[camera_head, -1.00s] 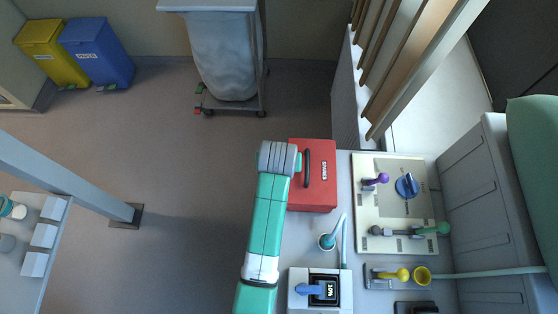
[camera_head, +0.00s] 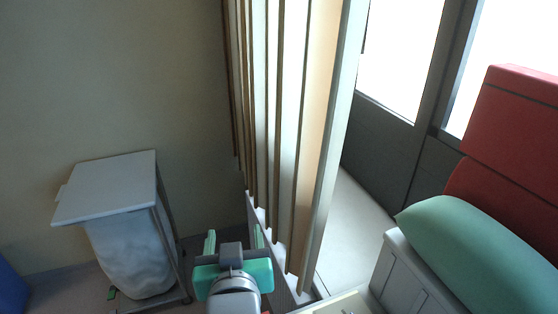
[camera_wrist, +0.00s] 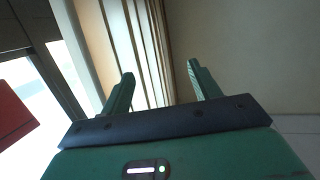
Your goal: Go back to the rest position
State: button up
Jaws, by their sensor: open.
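My gripper (camera_head: 234,240) is at the bottom middle of the head view, with its two green fingers pointing up and spread apart. In the wrist view my gripper (camera_wrist: 160,85) shows its green fingers apart with nothing between them. It is raised in front of the slatted partition and the wall, touching nothing that I can make out.
A wooden slatted partition (camera_head: 317,130) stands just beyond and right of my gripper. A white-topped bag trolley (camera_head: 108,188) is at left. A green pillow (camera_head: 470,250) and a red backrest (camera_head: 515,150) are at right. The plain wall (camera_head: 110,80) behind is clear.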

jog(key=s+d+r+t, duration=0.2)
jog(key=s+r, duration=0.3)
jog(key=r, duration=0.4)
jog(key=s+d+r+m+t+h, duration=0.1)
jog(key=s+d+r+t, duration=0.2)
jog(key=s+r, duration=0.3)
jog(key=s+d+r+m+t+p, duration=0.1)
jog(key=s+r+t, duration=0.3)
jog(key=r, duration=0.7)
jog(key=shift+s+d+r+h, duration=0.35)
jog(key=shift+s+d+h, duration=0.05)
jog(key=shift+s+d, duration=0.35)
